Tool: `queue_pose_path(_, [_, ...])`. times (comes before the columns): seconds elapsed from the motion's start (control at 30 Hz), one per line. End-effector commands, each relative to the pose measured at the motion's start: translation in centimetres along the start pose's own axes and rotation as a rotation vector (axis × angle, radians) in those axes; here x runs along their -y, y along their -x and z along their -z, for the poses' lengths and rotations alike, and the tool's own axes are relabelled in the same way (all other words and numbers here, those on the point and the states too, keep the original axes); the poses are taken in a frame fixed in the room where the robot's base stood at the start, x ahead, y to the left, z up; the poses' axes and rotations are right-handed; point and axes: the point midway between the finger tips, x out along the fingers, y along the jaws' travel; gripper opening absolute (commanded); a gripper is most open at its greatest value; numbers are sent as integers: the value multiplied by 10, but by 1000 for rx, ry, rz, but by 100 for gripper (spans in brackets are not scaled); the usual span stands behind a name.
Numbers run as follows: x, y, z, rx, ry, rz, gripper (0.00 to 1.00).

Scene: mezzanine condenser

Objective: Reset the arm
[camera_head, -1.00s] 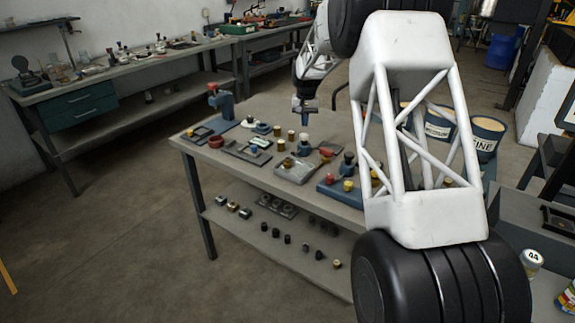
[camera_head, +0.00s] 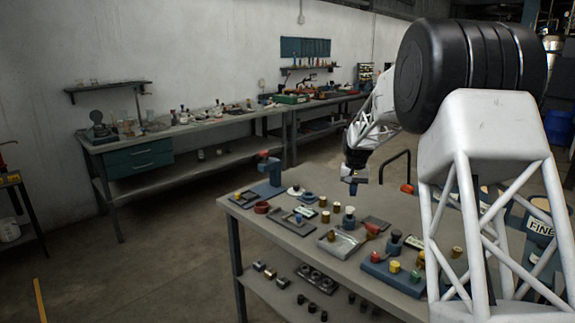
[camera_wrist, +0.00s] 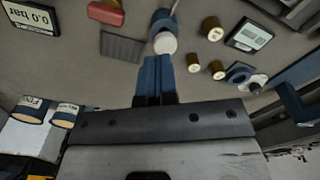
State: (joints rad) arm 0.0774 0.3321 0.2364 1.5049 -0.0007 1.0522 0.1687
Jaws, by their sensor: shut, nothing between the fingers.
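My gripper (camera_head: 354,187) hangs above the far side of the near workbench (camera_head: 262,227), at the end of my white lattice arm. In the wrist view my gripper (camera_wrist: 155,80) points over the bench top, with its blue fingers together and nothing between them. A white-topped blue piece (camera_wrist: 165,38) shows just beyond the fingertips; I cannot tell whether they touch. My arm hides the right part of the bench.
The bench carries a blue stand (camera_head: 270,172), a metal tray (camera_head: 340,243), a blue block with coloured knobs (camera_head: 394,270) and several small brass cylinders. A labelled bucket (camera_head: 540,228) stands behind my arm. Open floor lies left of the bench.

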Motion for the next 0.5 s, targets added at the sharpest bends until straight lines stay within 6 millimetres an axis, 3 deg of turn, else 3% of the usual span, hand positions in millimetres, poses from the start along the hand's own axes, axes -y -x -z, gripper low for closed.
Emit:
queue_pose_path(0.1, [-2,22,-27,-13,10,2,0])
queue_pose_path(0.5, [-9,79,-123,-48,48,6,0])
